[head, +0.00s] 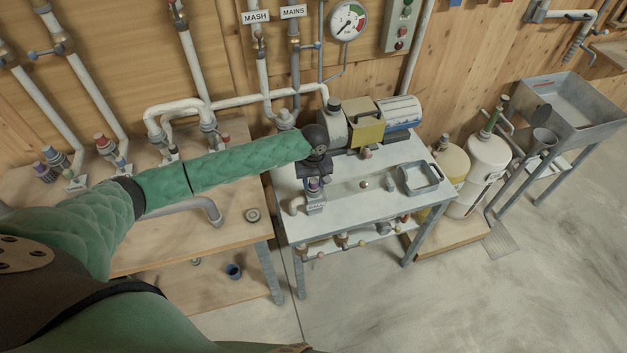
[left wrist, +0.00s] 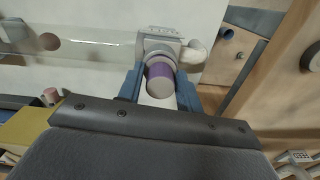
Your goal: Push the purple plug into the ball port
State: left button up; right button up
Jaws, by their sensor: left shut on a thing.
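The purple plug (left wrist: 160,71) shows in the left wrist view as a pale cylinder with a purple band, between the two blue fingers of my left gripper (left wrist: 159,90). My left gripper (head: 314,179) is shut on it, above the port at the near left corner of the white-topped table. In the head view the plug (head: 313,185) is a small purple patch under the gripper. The ball port (head: 316,207) carries a small label and has a white elbow pipe beside it. The plug lines up with the port's grey collar; how deep it sits is hidden. My right gripper is out of view.
The white table (head: 345,207) also holds a grey tray (head: 420,179), a small knob (head: 364,184) and a pump with motor (head: 398,112). A wooden bench (head: 235,238) with pipes and other capped ports stands on the left. Concrete floor is clear in front.

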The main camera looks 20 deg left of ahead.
aim_at(314, 180)
pick_arm(q)
jog(key=shift+f, duration=0.15)
jog(key=o, duration=1.1)
jog(key=shift+f, duration=0.1)
jog(key=shift+o, duration=0.2)
jog(key=shift+r+b, duration=0.5)
jog(key=shift+r, duration=0.05)
notch_tip(314, 180, up, 6)
jog(key=b, duration=0.2)
jog(key=shift+f+b, duration=0.1)
jog(key=shift+b, duration=0.2)
jog(key=shift+r, duration=0.45)
